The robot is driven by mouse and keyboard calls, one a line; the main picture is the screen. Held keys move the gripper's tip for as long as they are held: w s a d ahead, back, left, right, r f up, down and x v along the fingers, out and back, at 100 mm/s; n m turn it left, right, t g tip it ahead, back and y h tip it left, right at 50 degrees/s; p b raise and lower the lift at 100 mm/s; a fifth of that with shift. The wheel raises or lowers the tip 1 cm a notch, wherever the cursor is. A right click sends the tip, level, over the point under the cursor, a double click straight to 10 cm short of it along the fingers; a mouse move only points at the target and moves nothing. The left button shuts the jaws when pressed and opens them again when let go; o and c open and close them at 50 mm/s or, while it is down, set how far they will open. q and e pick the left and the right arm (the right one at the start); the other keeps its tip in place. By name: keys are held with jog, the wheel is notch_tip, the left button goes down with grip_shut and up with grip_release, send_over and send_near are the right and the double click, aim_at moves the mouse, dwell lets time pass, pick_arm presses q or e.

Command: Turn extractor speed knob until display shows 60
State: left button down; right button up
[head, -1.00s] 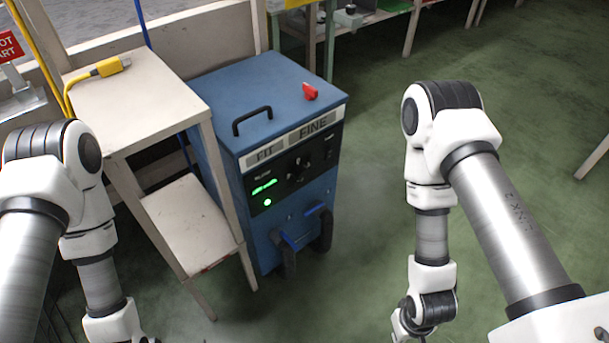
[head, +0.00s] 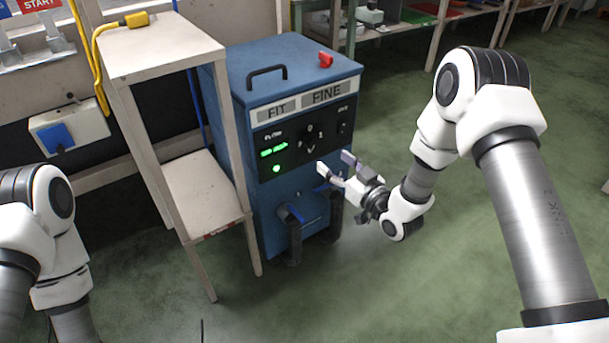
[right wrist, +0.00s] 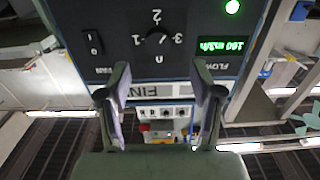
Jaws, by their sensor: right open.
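The blue extractor cabinet (head: 226,98) stands left of centre in the head view. Its black front panel has the speed knob (head: 309,138), numbered around, and a green-lit flow display (head: 273,150). In the right wrist view the panel is upside down, with the knob (right wrist: 158,42) near the top centre and the display (right wrist: 222,45) to its right; its digits are too small to read surely. My right gripper (head: 335,163) is open and empty, in front of the panel, below and right of the knob and apart from it. My left gripper is out of frame.
A fan switch (head: 341,128) sits right of the knob, and a green lamp (head: 276,169) below the display. A handle (head: 266,74) and red object (head: 325,60) are on top. A pale wooden stand (head: 152,52) adjoins on the left.

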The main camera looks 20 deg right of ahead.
aim_at(315, 144)
jog(key=b+x, duration=0.2)
jog(key=x, duration=0.5)
jog(key=shift+w+f+b, duration=0.15)
jog(key=shift+w+b, duration=0.1)
jog(key=shift+b, duration=0.05)
jog(key=shift+w, duration=0.3)
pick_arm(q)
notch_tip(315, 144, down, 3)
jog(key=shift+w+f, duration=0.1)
pick_arm(e)
jog(key=c, duration=1.1)
